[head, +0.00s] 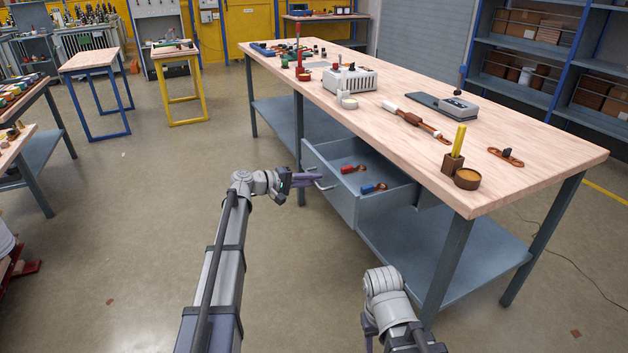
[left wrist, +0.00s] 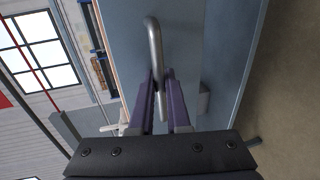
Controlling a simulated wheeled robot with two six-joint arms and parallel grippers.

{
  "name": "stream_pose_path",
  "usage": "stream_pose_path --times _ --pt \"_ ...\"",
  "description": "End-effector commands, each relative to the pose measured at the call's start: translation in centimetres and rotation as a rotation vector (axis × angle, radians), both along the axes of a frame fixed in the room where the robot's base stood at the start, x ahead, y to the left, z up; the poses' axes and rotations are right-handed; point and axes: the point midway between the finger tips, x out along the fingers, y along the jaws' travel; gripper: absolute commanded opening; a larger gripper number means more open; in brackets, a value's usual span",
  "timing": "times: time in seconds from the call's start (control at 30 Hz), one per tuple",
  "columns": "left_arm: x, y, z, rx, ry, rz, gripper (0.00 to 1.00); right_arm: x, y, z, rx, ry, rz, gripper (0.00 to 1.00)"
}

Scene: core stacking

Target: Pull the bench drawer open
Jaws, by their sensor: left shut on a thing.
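The grey bench drawer (head: 345,202) stands pulled out from under the wooden bench top, with its inside showing. A red-handled tool (head: 352,169) and a blue-handled tool (head: 373,188) lie on its floor. My left gripper (head: 314,179) is at the drawer front, shut on the metal bar handle (head: 323,186). In the left wrist view the handle (left wrist: 153,50) runs between the two purple fingers (left wrist: 161,95). My right arm shows at the lower middle, in front of the bench; its gripper is mostly cut off by the bottom edge, and its jaws cannot be made out.
A bench leg (head: 446,262) stands right of the drawer. The floor (head: 130,230) to the left is mostly clear.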

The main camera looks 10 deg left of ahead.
Motion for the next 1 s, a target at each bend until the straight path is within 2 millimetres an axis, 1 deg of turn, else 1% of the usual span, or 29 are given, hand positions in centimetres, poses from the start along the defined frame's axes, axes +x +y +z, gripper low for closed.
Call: stream_pose_path --times 0.03,0.07,0.1,0.3,0.33,0.53,0.63,1.0 --pt "0.0 0.0 0.0 0.001 0.001 -0.002 0.0 0.0 0.0 0.0 0.0 0.0 0.0 0.5" --pt "0.0 0.0 0.0 0.001 0.001 -0.002 0.16 0.0 0.0 0.0 0.0 0.0 0.0 0.5" --pt "0.0 0.0 0.0 0.001 0.001 -0.001 0.2 0.0 0.0 0.0 0.0 0.0 0.0 0.5" --pt "0.0 0.0 0.0 0.001 0.001 -0.001 0.43 0.0 0.0 0.0 0.0 0.0 0.0 0.5" --pt "0.0 0.0 0.0 0.0 0.0 -0.001 0.45 0.0 0.0 0.0 0.0 0.0 0.0 0.5" --pt "0.0 0.0 0.0 0.0 0.0 0.0 0.45 0.0 0.0 0.0 0.0 0.0 0.0 0.5" --pt "-0.3 0.4 0.2 0.0 0.0 0.001 0.45 0.0 0.0 0.2 0.0 0.0 0.0 0.5" --pt "-3.5 4.8 1.4 0.0 0.0 0.003 0.45 0.0 0.0 1.4 0.002 0.001 -0.001 0.5"
